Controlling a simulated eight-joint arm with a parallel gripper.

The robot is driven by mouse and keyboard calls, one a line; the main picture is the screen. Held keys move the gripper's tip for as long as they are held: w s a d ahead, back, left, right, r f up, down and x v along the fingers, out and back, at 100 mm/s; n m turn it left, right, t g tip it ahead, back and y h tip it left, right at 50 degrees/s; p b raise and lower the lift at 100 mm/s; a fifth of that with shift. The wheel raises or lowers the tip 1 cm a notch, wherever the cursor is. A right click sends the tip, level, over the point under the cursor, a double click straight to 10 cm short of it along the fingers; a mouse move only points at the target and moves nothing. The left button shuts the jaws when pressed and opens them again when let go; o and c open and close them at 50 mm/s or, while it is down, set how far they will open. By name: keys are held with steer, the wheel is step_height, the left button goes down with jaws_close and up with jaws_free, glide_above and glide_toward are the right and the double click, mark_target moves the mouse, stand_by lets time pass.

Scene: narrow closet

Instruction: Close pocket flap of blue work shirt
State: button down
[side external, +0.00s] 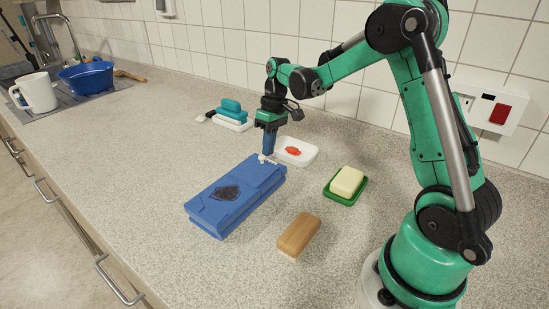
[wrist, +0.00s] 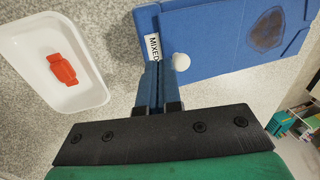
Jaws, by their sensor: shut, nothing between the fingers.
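The blue work shirt (side external: 255,188) lies folded flat on the counter, with a dark stain (side external: 228,192) on top. In the wrist view the shirt (wrist: 215,35) fills the upper right, with its stain (wrist: 268,28), a white label reading "MIXED" (wrist: 152,47) and a round white button (wrist: 181,62) near one edge. I cannot tell the pocket flap's outline or position clearly. My gripper (side external: 268,153) points down at the shirt's far end, its blue fingers shut and empty. In the wrist view the fingertips (wrist: 157,67) overlap the shirt's edge beside the button; contact is unclear.
A white tray (side external: 310,157) with a red piece (side external: 293,151) stands just behind the gripper. A yellow block (side external: 347,181) on a green dish (side external: 344,198) and a wooden block (side external: 299,235) lie to the right. Teal and white items (side external: 231,113) are behind. Counter left of the shirt is clear.

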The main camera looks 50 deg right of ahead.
steer(key=shift+r, duration=0.1)
steer(key=shift+a+v, duration=0.25)
steer(key=shift+v, duration=0.85)
steer(key=v, duration=0.3)
steer(key=shift+a+r, duration=0.1)
steer(key=shift+a, duration=0.05)
steer(key=d+r, duration=0.2)
steer(key=d, duration=0.7)
step_height(320, 180, up, 4)
steer(key=t+h, duration=0.2)
steer(key=t, duration=0.1)
glide_above(270, 165)
steer(key=s+a+f+t, duration=0.4)
steer(key=s+a, duration=0.3)
steer(key=a, duration=0.3)
steer(key=shift+s, duration=0.2)
